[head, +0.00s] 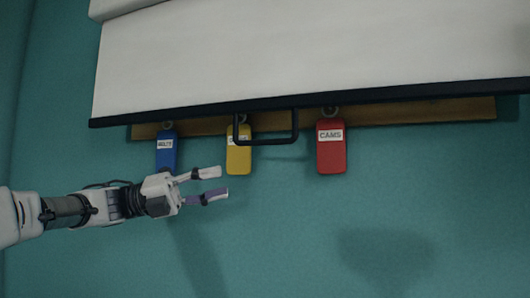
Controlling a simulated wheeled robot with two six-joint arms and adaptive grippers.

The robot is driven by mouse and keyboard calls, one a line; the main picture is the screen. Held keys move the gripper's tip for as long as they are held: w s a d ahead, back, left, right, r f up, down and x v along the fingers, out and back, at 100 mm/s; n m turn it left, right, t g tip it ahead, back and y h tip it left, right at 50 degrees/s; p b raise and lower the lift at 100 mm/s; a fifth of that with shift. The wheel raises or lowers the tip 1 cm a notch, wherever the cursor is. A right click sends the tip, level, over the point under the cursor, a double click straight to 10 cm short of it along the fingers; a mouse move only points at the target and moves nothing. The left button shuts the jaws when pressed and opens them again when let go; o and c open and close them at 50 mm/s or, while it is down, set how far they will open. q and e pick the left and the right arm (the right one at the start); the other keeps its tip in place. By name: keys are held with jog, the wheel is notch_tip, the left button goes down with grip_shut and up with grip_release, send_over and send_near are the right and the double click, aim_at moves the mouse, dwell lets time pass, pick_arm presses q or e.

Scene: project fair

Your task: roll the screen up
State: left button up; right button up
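The white screen (300,55) hangs across the upper part of the head view, with a black bar (400,96) along its lower edge. A black U-shaped handle (268,143) hangs below the bar near the middle. My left gripper (218,184) is below and to the left of the handle, apart from it. Its two fingers are spread and nothing is between them. My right gripper does not show.
A wooden rail (450,111) runs on the teal wall (290,230) behind the screen's lower edge. Blue (166,158), yellow (239,162) and red (331,158) tags hang from it, the red one labelled CAMS. The wall below is clear apart from shadows.

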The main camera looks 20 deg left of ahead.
pick_arm(q)
jog(key=p, duration=0.7)
send_near(260, 143)
jog(key=x, duration=0.3)
jog(key=shift+w+d+r, duration=0.1)
jog(key=shift+w+r, duration=0.15)
jog(key=shift+r, duration=0.1)
jog(key=p+x, duration=0.1)
jog(key=x, duration=0.2)
jog(key=p+x, duration=0.2)
jog(key=x, duration=0.2)
jog(key=shift+w+d+f, duration=0.1)
jog(key=shift+w+f, duration=0.05)
jog(key=shift+f, duration=0.05)
jog(key=shift+d, duration=0.45)
jog(key=shift+s, duration=0.25)
jog(key=shift+a, duration=0.2)
jog(key=shift+c, duration=1)
jog(key=shift+w+a, duration=0.1)
jog(key=shift+a, duration=0.05)
grip_shut()
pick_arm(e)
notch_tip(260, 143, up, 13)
